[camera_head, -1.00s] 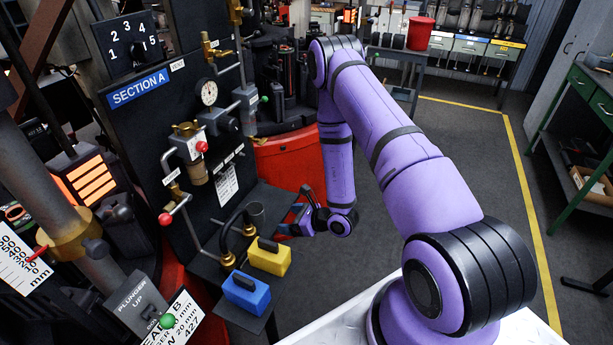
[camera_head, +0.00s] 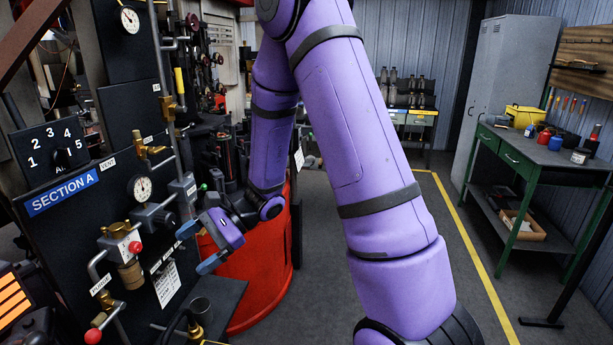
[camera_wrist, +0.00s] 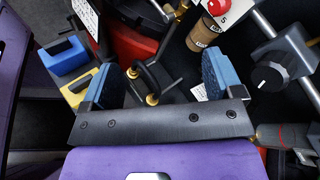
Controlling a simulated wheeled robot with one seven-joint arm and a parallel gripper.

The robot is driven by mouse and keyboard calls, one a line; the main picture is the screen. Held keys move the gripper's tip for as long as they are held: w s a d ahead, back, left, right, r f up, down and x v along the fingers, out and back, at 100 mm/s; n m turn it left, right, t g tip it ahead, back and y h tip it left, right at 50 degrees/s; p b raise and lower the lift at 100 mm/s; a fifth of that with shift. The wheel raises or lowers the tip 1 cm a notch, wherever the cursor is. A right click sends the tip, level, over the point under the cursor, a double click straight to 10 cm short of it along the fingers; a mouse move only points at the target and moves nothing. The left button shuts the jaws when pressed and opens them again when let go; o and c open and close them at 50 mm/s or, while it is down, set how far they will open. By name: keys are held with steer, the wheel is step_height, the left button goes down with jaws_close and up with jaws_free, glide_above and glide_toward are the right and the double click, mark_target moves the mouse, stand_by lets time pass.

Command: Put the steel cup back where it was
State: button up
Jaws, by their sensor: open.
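In the wrist view my gripper (camera_wrist: 160,75) is also open and empty. A black hose loop with brass fittings (camera_wrist: 150,80) shows beyond the gap between the fingers. I cannot make out the cup in the wrist view.
A black panel (camera_head: 75,225) with gauge, valves and red knobs stands left of my gripper. A red drum-like base (camera_head: 262,262) is behind it. A blue block (camera_wrist: 62,57) and a yellow block (camera_wrist: 78,92) sit beside the hose.

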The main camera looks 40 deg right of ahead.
steer(key=s+d+r+n+t+h, duration=0.1)
steer(key=s+d+r+n+h, duration=0.2)
steer(key=s+r, duration=0.4)
steer(key=s+d+r+n+t+h, duration=0.1)
steer(key=s+d+r+n+h, duration=0.2)
steer(key=s+r+n+h, duration=0.3)
steer(key=s+d+r+n+t+h, duration=0.1)
steer(key=s+d+r+n+h, duration=0.3)
steer(key=s+r, duration=0.4)
steer(key=shift+s+r+n+h, duration=0.25)
steer(key=shift+s+n, duration=0.35)
steer(key=shift+s, duration=0.45)
steer(key=shift+d, duration=0.1)
